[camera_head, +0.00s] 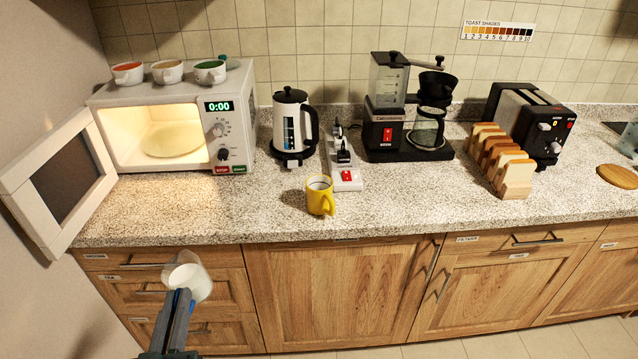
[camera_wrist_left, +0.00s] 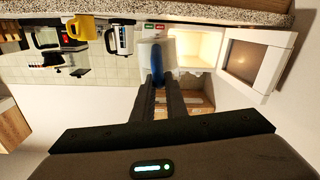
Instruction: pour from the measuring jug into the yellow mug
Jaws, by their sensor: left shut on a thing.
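The measuring jug (camera_head: 198,284) is a pale, see-through vessel with something white inside. It is in front of the counter's left part, before the drawers. My left gripper (camera_head: 179,300) is shut on its blue handle, and the jug looks roughly upright. In the left wrist view, which is upside down, the jug (camera_wrist_left: 150,55) is partly hidden by my fingers. The yellow mug (camera_head: 319,196) stands upright on the counter near the front edge, to the right of and beyond the jug. It also shows in the left wrist view (camera_wrist_left: 82,27). My right gripper is out of view.
A microwave (camera_head: 232,95) stands open at the left, its door (camera_head: 25,180) swung out past the counter. Behind the mug are a kettle (camera_head: 291,125) and a power strip (camera_head: 347,178). A coffee maker (camera_head: 385,135) and toast rack (camera_head: 514,178) stand further right.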

